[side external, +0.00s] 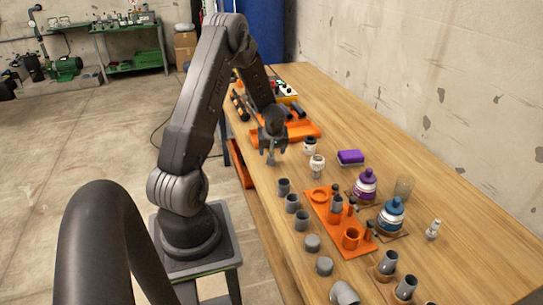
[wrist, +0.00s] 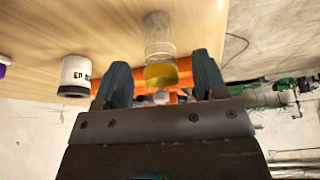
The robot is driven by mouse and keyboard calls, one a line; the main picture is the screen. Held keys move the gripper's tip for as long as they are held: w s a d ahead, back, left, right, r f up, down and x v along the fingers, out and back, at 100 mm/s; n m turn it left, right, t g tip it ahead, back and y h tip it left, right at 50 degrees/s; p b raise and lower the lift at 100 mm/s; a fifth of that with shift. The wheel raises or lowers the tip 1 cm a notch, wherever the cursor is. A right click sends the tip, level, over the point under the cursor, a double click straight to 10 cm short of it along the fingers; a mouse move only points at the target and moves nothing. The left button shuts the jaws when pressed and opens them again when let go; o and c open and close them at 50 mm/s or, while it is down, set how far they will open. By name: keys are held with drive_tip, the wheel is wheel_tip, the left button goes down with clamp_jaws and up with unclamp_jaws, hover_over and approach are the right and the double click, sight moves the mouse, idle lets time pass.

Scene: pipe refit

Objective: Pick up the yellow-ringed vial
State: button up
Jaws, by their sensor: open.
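The yellow-ringed vial (wrist: 160,76) is clear glass with a yellow band and a pale end. In the wrist view, which looks upside down, it lies between the two fingers of my gripper (wrist: 162,80), with a visible gap on each side. My gripper is open and holds nothing. In the side view my gripper (side external: 270,156) points down low over the table, left of a white jar with a dark top (side external: 310,146). I cannot make out the vial clearly there. The jar also shows in the wrist view (wrist: 77,72), left of the fingers.
A small pale vessel (side external: 317,164) stands near the jar, with a purple block (side external: 350,157) to its right. An orange tray (side external: 308,130) lies behind my gripper. Grey pipe pieces, an orange rack (side external: 325,211) and two capped bottles fill the near table. The right side is mostly clear.

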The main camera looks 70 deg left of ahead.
drive_tip(key=x, duration=0.3)
drive_tip(key=shift+a+f, duration=0.1)
drive_tip(key=c, duration=1)
